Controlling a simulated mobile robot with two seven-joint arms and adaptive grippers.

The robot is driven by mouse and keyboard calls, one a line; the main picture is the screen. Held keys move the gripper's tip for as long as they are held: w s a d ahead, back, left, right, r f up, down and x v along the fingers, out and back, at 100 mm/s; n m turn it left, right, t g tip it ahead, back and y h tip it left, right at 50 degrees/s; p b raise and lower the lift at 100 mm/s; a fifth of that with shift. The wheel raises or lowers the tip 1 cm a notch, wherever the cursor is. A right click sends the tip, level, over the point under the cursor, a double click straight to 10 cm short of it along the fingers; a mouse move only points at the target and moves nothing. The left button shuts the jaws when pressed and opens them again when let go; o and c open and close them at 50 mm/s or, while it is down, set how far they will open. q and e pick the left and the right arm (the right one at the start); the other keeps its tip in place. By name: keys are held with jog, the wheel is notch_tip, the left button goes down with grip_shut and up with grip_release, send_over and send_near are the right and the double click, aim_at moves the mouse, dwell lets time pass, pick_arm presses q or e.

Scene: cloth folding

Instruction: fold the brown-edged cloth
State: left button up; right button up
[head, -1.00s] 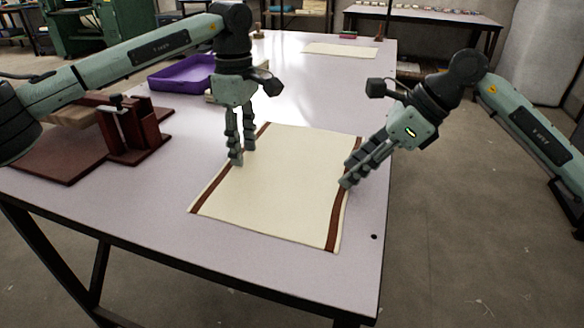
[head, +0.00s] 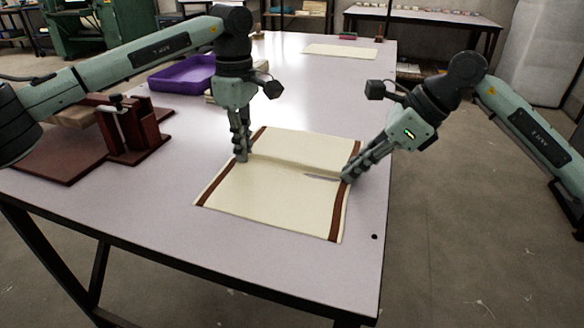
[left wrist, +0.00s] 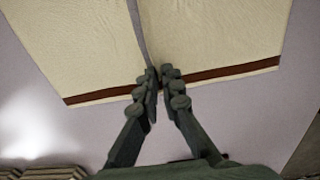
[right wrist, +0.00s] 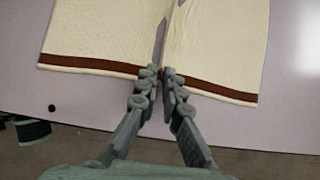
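The cream cloth (head: 270,195) with brown edge bands lies on the table, with a raised ridge across its middle between my grippers. My left gripper (head: 242,158) is at the left brown band; in the left wrist view its fingertips (left wrist: 158,72) are closed together on the cloth's edge. My right gripper (head: 345,180) is at the right brown band; in the right wrist view its fingertips (right wrist: 160,72) are closed together on that edge. Grey shows in a narrow gap along the ridge in both wrist views. The cloth between the fingertips is mostly hidden.
A purple tray (head: 182,76) and a dark red wooden clamp block (head: 130,130) stand left of the cloth. Another pale cloth (head: 340,51) lies at the table's far end. The table (head: 300,85) is clear behind the cloth; its right edge is near my right gripper.

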pick_arm(q)
jog(key=shift+f, duration=0.1)
grip_shut()
pick_arm(e)
jog(key=shift+f, duration=0.25)
grip_shut()
